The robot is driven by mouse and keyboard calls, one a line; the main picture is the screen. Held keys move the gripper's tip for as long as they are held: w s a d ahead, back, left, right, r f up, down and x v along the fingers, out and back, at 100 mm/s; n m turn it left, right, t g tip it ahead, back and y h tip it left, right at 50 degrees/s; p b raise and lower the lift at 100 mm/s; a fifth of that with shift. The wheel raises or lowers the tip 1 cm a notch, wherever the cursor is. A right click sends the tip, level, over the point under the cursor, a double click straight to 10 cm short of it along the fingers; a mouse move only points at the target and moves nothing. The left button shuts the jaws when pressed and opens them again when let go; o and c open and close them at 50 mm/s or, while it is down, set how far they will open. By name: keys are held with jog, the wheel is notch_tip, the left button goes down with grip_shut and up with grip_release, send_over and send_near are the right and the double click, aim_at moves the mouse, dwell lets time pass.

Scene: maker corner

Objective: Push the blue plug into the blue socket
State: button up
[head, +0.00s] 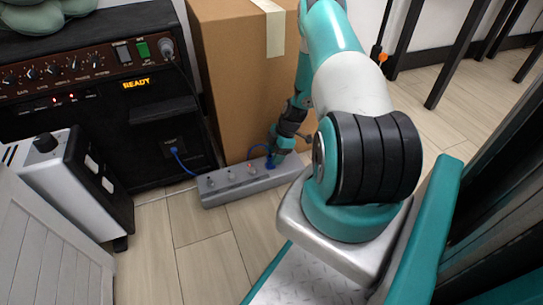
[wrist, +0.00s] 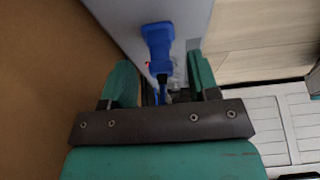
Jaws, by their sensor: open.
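The blue plug (head: 270,164) is at the right part of the grey power strip (head: 235,187) on the floor. In the wrist view the blue plug (wrist: 158,42) lies over the strip's grey face (wrist: 190,14), with its dark cable end toward my gripper. My gripper (head: 277,152) is beside the plug, at its upper right in the head view. In the wrist view my gripper (wrist: 163,78) is open, its teal fingers apart on either side of the cable end. No blue socket shows clearly, and I cannot tell how deep the plug sits.
A cardboard box (head: 235,75) stands close behind the strip. A black amplifier (head: 100,80) with a lit READY sign stands at left; a blue cable (head: 180,162) runs from its front. A grey and black case (head: 75,180) is lower left. The wooden floor (head: 200,250) in front is clear.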

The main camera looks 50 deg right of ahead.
jog(key=p+v, duration=0.6)
jog(key=v, duration=0.9)
jog(key=shift+p, duration=0.35)
jog(key=shift+a+f, duration=0.1)
jog(key=shift+a, duration=0.1)
